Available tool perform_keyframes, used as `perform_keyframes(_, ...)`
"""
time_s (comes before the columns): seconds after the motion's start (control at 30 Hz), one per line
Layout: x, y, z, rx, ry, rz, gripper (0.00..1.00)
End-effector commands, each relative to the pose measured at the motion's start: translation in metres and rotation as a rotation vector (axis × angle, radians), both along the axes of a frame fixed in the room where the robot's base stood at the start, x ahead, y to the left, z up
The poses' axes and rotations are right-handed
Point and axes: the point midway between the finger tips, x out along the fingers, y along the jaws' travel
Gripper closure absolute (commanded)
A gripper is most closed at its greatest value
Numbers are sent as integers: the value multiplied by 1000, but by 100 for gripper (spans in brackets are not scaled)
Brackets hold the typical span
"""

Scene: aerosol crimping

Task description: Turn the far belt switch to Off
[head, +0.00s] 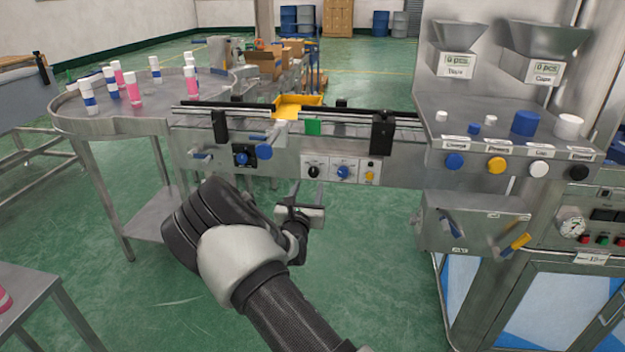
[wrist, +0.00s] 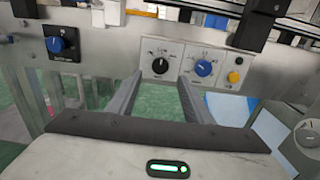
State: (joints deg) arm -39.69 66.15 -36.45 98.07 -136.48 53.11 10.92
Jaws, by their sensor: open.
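Several rotary switches sit on the front of the conveyor frame (head: 274,160); their labels are too small to read, so I cannot tell which is the far belt switch. A blue knob on a black plate (head: 241,157) is at the left, also in the wrist view (wrist: 57,45). A white panel holds a black knob (head: 314,171) and a blue knob (head: 343,172); the wrist view shows this black knob (wrist: 160,66) and blue knob (wrist: 204,68). My gripper (head: 308,188) is open and empty, just below and in front of the panel. Its fingers (wrist: 160,78) point at the black knob, apart from it.
A yellow button (head: 370,177) is right of the knobs. A steel dispensing station (head: 474,116) with coloured knobs stands right. A round table (head: 120,125) with pink and blue-banded bottles stands left. Metal handles (head: 262,152) stick out from the conveyor. The floor before it is clear.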

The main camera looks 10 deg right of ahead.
Motion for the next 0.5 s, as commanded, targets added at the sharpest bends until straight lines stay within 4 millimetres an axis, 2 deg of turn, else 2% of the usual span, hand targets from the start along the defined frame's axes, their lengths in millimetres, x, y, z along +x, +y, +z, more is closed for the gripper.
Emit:
perform_keyframes(0.03, 12, -5, -3, -2, -2, -2, 54)
perform_keyframes(0.2, 44, -15, -2, -1, -2, -1, 54)
perform_keyframes(0.3, 59, -20, -1, -1, -3, -1, 54)
perform_keyframes(0.5, 75, -25, -1, 0, 0, -1, 54)
